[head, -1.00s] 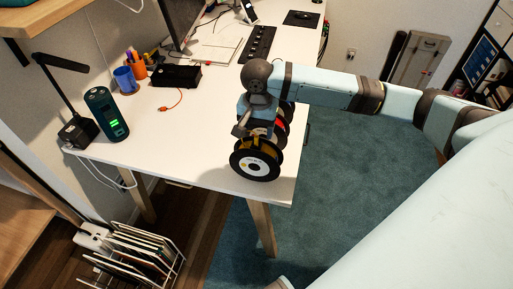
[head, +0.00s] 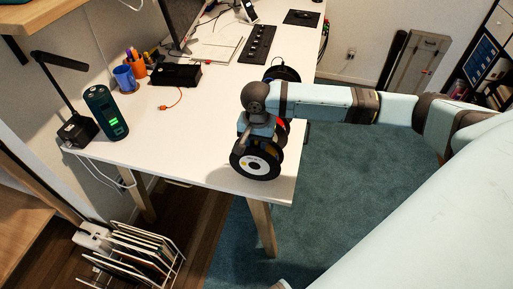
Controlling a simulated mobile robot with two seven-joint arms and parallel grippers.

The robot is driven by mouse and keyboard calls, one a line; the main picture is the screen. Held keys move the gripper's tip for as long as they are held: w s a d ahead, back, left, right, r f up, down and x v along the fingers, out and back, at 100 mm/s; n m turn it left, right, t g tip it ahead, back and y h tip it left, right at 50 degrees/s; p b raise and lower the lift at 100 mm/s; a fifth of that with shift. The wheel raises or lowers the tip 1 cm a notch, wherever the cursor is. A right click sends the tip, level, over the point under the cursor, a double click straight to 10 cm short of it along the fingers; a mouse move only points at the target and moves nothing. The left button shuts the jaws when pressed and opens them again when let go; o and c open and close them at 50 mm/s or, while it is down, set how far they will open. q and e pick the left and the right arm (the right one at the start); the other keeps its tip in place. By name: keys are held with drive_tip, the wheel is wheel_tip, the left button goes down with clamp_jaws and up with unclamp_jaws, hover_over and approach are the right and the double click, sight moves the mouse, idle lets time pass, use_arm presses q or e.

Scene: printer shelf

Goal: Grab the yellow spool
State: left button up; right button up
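The front spool (head: 257,164), with black flanges and a white hub face, stands upright near the desk's front right corner. Its winding is mostly hidden behind my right gripper (head: 256,134); it showed yellow a second ago. My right gripper points down over the top of this spool, its wrist covering the view. Its fingertips are hidden, so I cannot tell whether they are open, shut or touching the spool. A spool with red winding (head: 281,125) stands just behind, partly covered by my arm. My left gripper is not in view.
Another black-flanged spool (head: 282,73) stands farther back, beyond my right forearm. The white desk (head: 190,135) is clear left of the spools. A dark green cylinder (head: 105,113), a blue cup (head: 124,78) and a black box (head: 176,75) stand farther left.

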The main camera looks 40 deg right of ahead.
clamp_jaws()
drive_tip(key=shift+r, duration=0.15)
